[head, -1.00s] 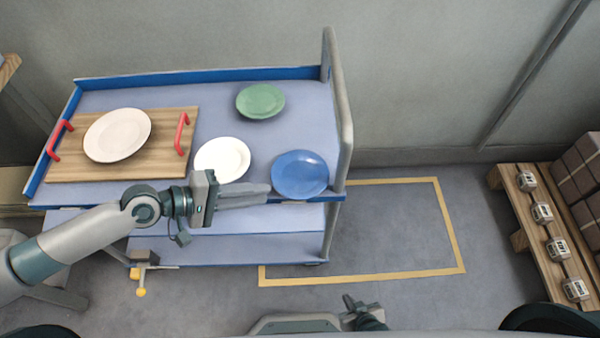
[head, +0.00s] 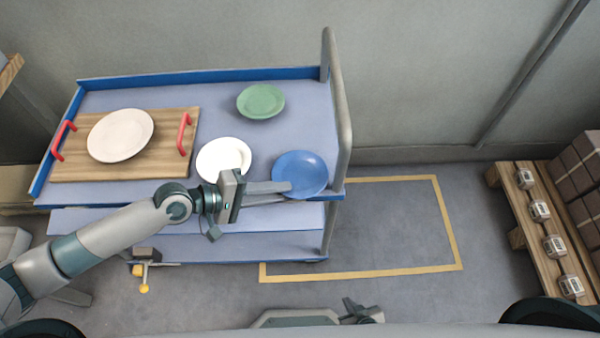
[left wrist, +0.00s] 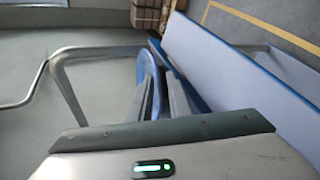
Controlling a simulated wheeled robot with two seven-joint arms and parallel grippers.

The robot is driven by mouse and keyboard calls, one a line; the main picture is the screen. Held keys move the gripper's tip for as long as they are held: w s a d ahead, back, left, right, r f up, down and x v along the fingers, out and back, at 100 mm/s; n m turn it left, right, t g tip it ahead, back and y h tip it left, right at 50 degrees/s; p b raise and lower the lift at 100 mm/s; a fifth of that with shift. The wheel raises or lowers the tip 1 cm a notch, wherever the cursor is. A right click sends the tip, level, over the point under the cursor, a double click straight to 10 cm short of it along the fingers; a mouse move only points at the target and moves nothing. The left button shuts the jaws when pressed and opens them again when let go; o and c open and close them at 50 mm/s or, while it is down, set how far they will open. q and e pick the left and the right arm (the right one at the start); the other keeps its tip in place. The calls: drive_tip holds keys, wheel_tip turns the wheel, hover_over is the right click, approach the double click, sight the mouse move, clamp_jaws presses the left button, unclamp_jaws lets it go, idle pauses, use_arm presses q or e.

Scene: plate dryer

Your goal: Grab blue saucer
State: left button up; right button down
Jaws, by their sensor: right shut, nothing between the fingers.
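The blue saucer (head: 303,172) lies at the right front corner of the cart top. My left gripper (head: 284,191) reaches in from the left with its fingertips at the saucer's left front rim. Its two fingers show a gap between them. In the left wrist view, the blue saucer (left wrist: 147,72) is seen nearly edge-on between the spread fingers (left wrist: 160,92); contact cannot be told. My right gripper (head: 362,310) is shut and empty at the bottom of the head view, well in front of the cart.
The cart's blue-edged top (head: 200,100) also holds a white plate (head: 223,160) close to my left wrist, a green plate (head: 260,101), and a wooden tray (head: 75,165) bearing a pale plate (head: 120,136). A grey rail (head: 340,110) stands right of the blue saucer.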

idle(0.4)
use_arm(q)
clamp_jaws()
use_arm(e)
drive_tip(key=shift+d, duration=0.1)
